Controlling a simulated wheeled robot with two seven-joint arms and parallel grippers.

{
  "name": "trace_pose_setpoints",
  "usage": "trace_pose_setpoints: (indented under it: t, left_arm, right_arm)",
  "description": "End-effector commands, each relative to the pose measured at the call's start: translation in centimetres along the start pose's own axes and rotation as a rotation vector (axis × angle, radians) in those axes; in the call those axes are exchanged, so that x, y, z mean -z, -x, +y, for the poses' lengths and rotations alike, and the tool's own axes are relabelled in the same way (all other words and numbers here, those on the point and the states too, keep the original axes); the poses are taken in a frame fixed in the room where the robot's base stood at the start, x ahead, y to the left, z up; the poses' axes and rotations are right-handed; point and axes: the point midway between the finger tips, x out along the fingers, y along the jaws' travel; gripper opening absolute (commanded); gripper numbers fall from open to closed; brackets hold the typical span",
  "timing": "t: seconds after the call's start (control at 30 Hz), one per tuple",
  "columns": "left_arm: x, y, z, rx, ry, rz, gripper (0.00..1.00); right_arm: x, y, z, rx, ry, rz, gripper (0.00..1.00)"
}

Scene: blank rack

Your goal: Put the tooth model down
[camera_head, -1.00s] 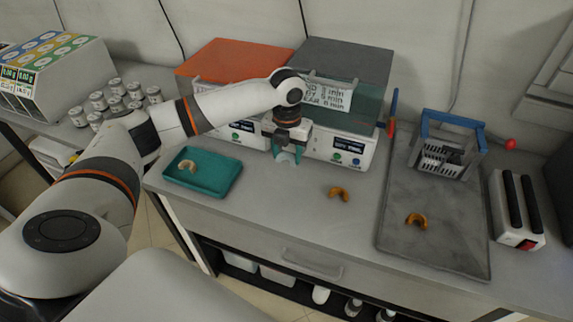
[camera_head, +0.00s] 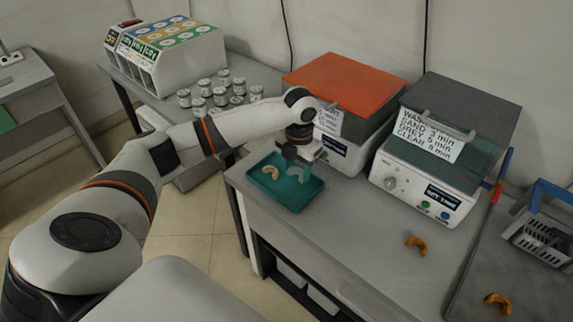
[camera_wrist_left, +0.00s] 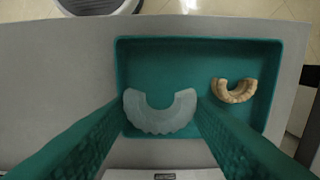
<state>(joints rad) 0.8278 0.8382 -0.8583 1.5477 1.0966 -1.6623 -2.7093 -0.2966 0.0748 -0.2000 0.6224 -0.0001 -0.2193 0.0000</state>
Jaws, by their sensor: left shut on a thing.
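My left gripper (camera_head: 300,164) is shut on a pale grey-white, arch-shaped tooth model (camera_head: 296,173) and holds it over the right part of the teal tray (camera_head: 292,197). In the left wrist view the held model (camera_wrist_left: 160,120) sits between the two green fingers, over the tray (camera_wrist_left: 200,43). Whether it touches the tray floor I cannot tell. A beige tooth model (camera_head: 271,172) lies in the tray beside it, apart from it; it also shows in the left wrist view (camera_wrist_left: 235,92). My right gripper is out of view.
Behind the tray stand a machine with an orange lid (camera_head: 345,88) and one with a grey lid (camera_head: 460,105). Orange models lie on the counter (camera_head: 416,245) and on the grey mat (camera_head: 497,303). Several jars (camera_head: 220,95) stand beyond the tray.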

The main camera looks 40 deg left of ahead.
Motion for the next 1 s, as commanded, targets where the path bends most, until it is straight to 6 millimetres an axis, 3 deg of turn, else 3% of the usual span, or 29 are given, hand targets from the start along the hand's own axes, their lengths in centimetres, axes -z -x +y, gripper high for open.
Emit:
trace_pose_setpoints:
  t: [0.13,0.43,0.87,0.9,1.0]
  left_arm:
    - [-0.1,-1.4,0.0,0.0,0.001,-0.002,0.27]
    - [0.0,-5.7,0.0,0.001,0.002,-0.001,0.27]
    - [0.0,-6.4,0.0,0.001,0.002,0.001,0.27]
    - [0.0,-6.4,0.0,0.001,0.002,0.001,0.53]
    - [0.0,-6.4,0.0,0.001,0.002,0.001,0.69]
  right_arm:
    - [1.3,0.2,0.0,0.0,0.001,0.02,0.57]
    - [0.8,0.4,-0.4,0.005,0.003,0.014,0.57]
    - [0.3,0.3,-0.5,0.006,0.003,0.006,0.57]
    - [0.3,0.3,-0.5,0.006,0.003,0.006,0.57]
    - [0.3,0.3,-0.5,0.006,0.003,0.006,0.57]
